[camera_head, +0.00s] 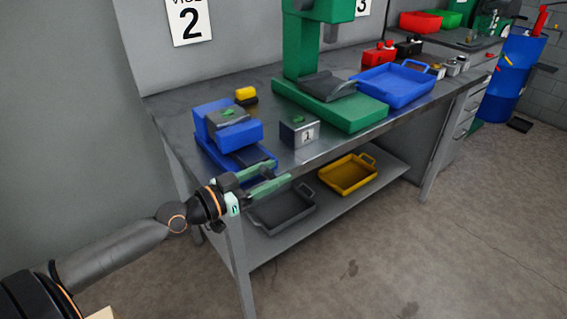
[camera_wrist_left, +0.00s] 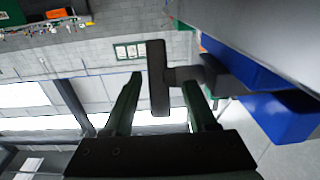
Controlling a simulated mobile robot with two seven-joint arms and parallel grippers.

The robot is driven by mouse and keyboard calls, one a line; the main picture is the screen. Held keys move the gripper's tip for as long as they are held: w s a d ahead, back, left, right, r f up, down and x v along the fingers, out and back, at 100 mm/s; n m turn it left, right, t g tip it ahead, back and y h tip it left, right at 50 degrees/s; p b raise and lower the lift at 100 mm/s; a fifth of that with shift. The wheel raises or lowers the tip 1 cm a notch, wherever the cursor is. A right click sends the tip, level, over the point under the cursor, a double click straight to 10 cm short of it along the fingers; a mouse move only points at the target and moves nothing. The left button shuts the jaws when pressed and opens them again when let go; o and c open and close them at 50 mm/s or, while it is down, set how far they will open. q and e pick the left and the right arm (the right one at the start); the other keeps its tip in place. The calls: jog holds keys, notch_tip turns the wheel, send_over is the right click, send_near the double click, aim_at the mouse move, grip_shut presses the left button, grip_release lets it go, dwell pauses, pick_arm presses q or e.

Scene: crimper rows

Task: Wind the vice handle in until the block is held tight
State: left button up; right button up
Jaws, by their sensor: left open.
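The blue vice (camera_head: 243,133) stands at the left end of the bench. A dark grey block (camera_head: 228,117) with a green patch on top sits between its jaws; I cannot tell how tightly. The vice handle is a dark crossbar (camera_wrist_left: 157,78) on a short shaft, clear in the left wrist view and mostly hidden by my fingers in the head view. My left gripper (camera_head: 279,171) is open at the bench's front edge, below the vice front. In the left wrist view, the crossbar lies between its two green fingers, with gaps visible on both sides. My right gripper is out of view.
A grey box marked 1 (camera_head: 299,132) stands right of the vice, with a yellow item (camera_head: 246,95) behind. A green press (camera_head: 345,116) and blue tray (camera_head: 425,95) lie farther right. Black (camera_head: 283,218) and yellow (camera_head: 348,180) trays occupy the lower shelf.

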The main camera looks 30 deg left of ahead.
pick_arm(q)
jog(key=shift+p+x, duration=0.5)
jog(key=shift+x, duration=1.15)
jog(key=shift+s, duration=0.1)
jog(key=shift+c, duration=0.3)
grip_shut()
